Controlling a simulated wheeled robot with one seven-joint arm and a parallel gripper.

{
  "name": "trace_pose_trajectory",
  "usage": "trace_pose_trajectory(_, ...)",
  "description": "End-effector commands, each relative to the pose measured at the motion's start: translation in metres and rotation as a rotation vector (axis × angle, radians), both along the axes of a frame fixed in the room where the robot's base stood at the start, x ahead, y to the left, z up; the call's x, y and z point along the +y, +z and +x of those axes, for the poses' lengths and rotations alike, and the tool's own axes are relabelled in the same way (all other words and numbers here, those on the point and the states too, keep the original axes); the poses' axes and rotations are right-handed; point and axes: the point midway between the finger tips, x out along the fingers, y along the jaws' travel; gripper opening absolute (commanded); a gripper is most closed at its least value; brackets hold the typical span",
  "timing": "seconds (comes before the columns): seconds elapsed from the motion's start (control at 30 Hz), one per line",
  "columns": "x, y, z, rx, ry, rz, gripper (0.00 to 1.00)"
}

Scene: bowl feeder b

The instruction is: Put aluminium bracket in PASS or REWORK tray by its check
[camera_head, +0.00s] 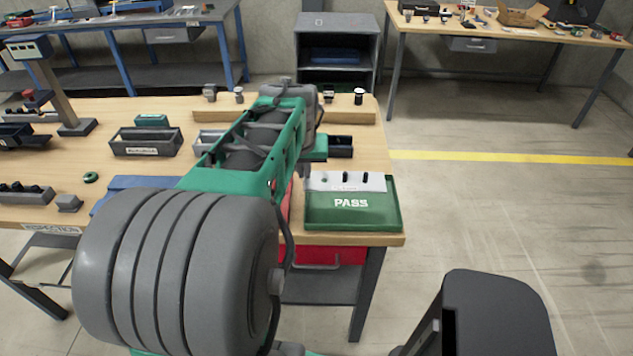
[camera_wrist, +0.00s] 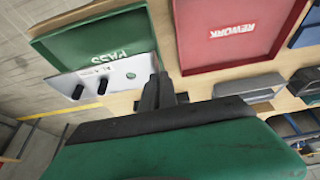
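The red REWORK tray (camera_wrist: 284,46) is beside PASS and mostly hidden by my arm in the head view.
A grey bin (camera_head: 145,145) and a dark bin (camera_head: 340,147) stand on the wooden table. A raised wooden strip (camera_head: 350,116) with small parts is at the back. A blue tray (camera_head: 140,182) lies left of my arm. Open floor is to the right.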

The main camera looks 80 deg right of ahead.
Motion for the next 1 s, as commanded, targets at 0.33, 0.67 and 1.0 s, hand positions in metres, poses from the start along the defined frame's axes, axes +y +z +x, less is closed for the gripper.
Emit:
trace_pose_trajectory(0.33, -0.027, -0.048, -0.021, 0.000, 0.000, 0.002, 0.00)
trace_pose_trajectory(0.67, -0.027, -0.070, -0.020, 0.000, 0.002, -0.003, 0.00)
trace_pose_trajectory(1.0, -0.027, -0.080, -0.020, 0.000, 0.001, -0.002, 0.00)
